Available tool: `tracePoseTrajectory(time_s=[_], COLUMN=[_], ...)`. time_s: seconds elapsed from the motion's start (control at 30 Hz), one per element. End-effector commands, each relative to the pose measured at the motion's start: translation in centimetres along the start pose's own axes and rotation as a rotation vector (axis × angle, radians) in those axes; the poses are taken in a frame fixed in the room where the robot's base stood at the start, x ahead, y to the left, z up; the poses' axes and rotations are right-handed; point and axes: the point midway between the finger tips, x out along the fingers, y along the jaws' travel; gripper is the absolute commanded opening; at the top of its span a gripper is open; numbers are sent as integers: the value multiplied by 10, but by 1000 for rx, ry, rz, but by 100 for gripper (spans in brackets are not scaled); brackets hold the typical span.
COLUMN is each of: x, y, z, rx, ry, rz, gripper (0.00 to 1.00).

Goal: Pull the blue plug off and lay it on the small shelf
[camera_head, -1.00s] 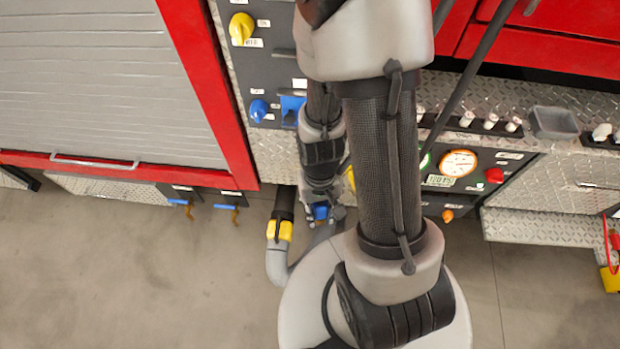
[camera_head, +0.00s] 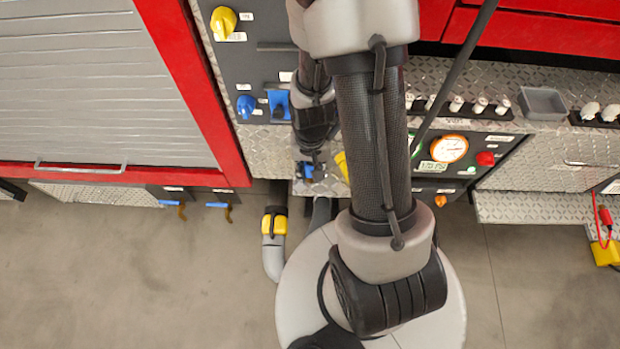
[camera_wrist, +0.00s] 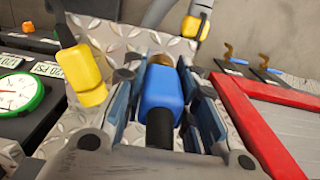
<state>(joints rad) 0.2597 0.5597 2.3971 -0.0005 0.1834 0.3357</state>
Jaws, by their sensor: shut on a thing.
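The blue plug (camera_wrist: 162,88) sits between the two fingers of my gripper (camera_wrist: 166,80) in the wrist view, with a black cable end toward the camera. My gripper is shut on it. A brass part shows just beyond the plug; whether they touch I cannot tell. A small diamond-plate ledge (camera_wrist: 120,35) lies beyond and under the fingers. In the head view the ledge (camera_head: 300,187) shows below my gripper (camera_head: 308,170), where only a bit of blue is visible. My arm hides much around it.
A yellow plug (camera_wrist: 85,75) stands close left of the fingers in the wrist view. A red-framed shutter (camera_head: 90,80) is at left. A yellow-collared grey hose (camera_head: 274,225) hangs below the ledge. A gauge (camera_head: 449,149) and red knob (camera_head: 486,159) are at right.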

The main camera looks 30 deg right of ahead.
Motion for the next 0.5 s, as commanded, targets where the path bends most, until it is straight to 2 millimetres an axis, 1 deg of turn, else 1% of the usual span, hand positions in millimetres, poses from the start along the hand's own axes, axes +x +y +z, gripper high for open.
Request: tracePoseTrajectory(time_s=[0.1,0.4,0.5], x=[5,16,30], y=[0,0,0], z=[-15,-48,-48], rx=[1,1,-1], ry=[1,-1,-2], rz=[0,0,1], gripper=[0,0,0])
